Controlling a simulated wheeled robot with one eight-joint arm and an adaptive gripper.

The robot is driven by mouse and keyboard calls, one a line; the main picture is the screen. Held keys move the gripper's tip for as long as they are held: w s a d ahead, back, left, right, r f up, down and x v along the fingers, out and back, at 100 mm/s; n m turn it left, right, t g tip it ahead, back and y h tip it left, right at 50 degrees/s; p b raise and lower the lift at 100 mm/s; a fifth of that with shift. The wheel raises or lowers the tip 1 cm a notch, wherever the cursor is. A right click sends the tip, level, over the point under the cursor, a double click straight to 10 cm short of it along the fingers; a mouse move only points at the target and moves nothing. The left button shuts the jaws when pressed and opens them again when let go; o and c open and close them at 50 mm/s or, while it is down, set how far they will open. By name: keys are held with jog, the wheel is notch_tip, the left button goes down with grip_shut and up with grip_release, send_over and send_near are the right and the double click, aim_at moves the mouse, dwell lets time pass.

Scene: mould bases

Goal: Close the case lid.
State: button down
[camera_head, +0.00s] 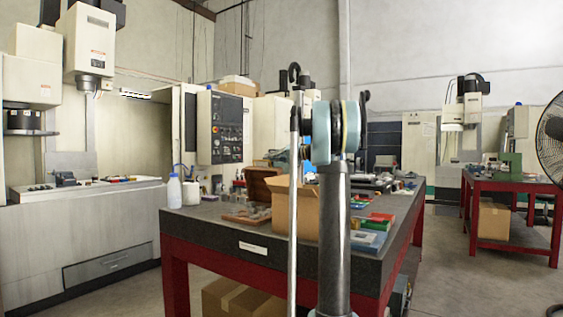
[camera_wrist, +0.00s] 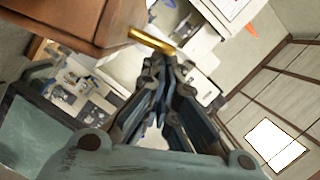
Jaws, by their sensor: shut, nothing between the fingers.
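The brown wooden case (camera_head: 261,182) stands on the dark-topped table, partly hidden behind an open cardboard box. Its reddish-brown panel stands raised, and I cannot make out the lid's exact angle. In the wrist view, a brown wooden part of it (camera_wrist: 70,18) fills the upper left, with a brass-coloured strip (camera_wrist: 152,42) at its edge. My gripper (camera_wrist: 165,68) is shut and empty, its fingertips just below the brass strip in the picture. I cannot tell whether they touch. In the head view my arm hides the gripper.
The open cardboard box (camera_head: 295,212) stands at the table's front edge. A wooden tray with small metal parts (camera_head: 247,215) lies to its left. Red, green and blue flat items (camera_head: 370,230) lie to the right. A white bottle (camera_head: 174,191) stands at the left table corner.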

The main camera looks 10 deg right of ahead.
jog(key=s+a+f+n+h, duration=0.1)
jog(key=s+a+f+n, duration=0.3)
jog(key=s+a, duration=0.5)
jog(key=shift+s+a+f+n+h, duration=0.25)
jog(key=shift+s+f, duration=0.25)
jog(key=shift+s, duration=0.25)
jog(key=shift+r, duration=0.1)
